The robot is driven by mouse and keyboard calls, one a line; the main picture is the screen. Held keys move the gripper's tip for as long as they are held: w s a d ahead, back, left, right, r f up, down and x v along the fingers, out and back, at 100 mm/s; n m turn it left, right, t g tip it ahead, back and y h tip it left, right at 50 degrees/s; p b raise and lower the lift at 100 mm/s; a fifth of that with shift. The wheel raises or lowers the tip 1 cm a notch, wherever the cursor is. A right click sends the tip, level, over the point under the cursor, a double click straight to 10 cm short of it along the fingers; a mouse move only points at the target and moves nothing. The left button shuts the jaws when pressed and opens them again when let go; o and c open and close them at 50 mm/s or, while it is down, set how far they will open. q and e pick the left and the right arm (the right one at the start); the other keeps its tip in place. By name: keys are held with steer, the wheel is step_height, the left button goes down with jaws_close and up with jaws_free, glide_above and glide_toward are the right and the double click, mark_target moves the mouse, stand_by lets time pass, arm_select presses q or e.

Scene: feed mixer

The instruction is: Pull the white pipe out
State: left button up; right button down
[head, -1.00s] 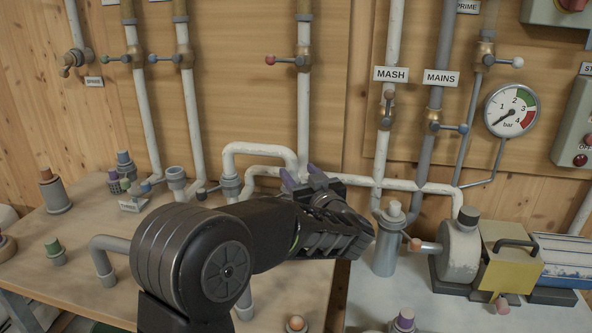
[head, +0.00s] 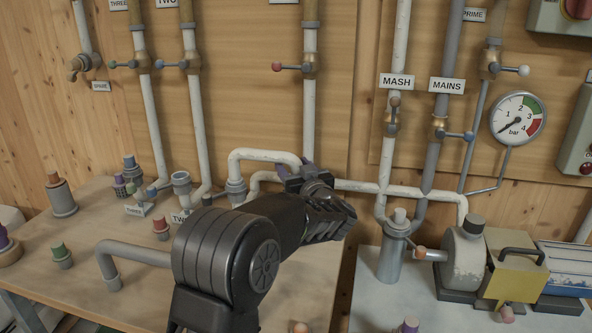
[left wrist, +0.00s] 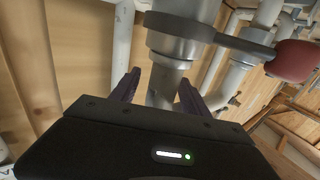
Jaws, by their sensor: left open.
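Several white pipes show in the head view. One white pipe (head: 264,154) bends in an arch above the bench, and its right end runs behind my left gripper (head: 298,171). I cannot tell which pipe is the task's. My left gripper is open at the foot of the white riser below the red-knobbed valve. Contact cannot be told. My right gripper is not in view.
A dark lever with a red knob (left wrist: 295,61) sticks out close to the left gripper in the wrist view. A grey fitting (head: 393,250), a pump (head: 465,258) and a yellow box (head: 513,267) stand to the right. A gauge (head: 518,118) hangs on the wall.

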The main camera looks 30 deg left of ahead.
arm_select(q)
jaws_close()
stand_by(0.5)
stand_by(0.8)
steer(key=shift+r, duration=0.1)
